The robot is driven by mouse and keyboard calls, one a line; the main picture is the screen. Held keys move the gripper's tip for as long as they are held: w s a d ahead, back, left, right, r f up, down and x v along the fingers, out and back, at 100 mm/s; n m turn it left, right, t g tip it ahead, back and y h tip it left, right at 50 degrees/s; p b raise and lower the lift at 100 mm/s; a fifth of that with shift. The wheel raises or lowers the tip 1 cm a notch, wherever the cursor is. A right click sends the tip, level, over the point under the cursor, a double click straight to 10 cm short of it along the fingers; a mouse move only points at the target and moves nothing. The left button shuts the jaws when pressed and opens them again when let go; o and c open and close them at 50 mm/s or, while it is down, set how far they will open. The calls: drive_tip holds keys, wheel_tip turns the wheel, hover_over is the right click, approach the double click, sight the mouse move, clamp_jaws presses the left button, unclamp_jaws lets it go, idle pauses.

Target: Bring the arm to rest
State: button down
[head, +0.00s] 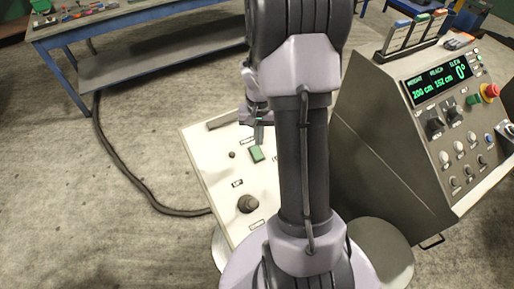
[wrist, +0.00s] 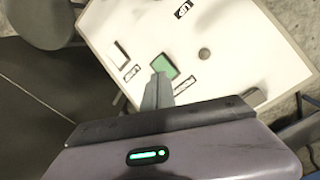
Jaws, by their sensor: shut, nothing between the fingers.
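My gripper (head: 258,133) hangs above the white panel (head: 205,165) in the head view, partly hidden behind my own arm. Its fingers are together and hold nothing. In the wrist view the closed fingers (wrist: 157,91) point at the white panel (wrist: 235,45), close to a green square button (wrist: 164,66). The button also shows in the head view (head: 256,154), just below the fingertips. I cannot tell whether the fingertips touch it.
A dark round knob (head: 248,204) stands on the panel. A grey console (head: 395,150) with a lit display (head: 440,80) and a red knob (head: 491,91) is at the right. A blue-framed workbench (head: 130,22) stands at the back left. A black cable (head: 125,170) lies on open floor.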

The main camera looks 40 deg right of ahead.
drive_tip(key=shift+r, duration=0.1)
idle(0.3)
drive_tip(key=s+a+r+n+t+b, duration=0.15)
drive_tip(key=a+r+b, duration=0.3)
drive_tip(key=a, duration=0.45)
drive_tip(key=s+a+r+n+t+b, duration=0.1)
drive_tip(key=a+r+t+b, duration=0.15)
drive_tip(key=a+r, duration=0.5)
drive_tip(key=s+a+n+t+y+b, duration=0.1)
drive_tip(key=s+a+y+b, duration=0.1)
drive_tip(key=s+a, duration=0.8)
drive_tip(key=shift+a+n+t+b, duration=0.35)
drive_tip(key=shift+a+t+b, duration=0.05)
drive_tip(key=shift+b, duration=0.4)
drive_tip(key=shift+r, duration=0.1)
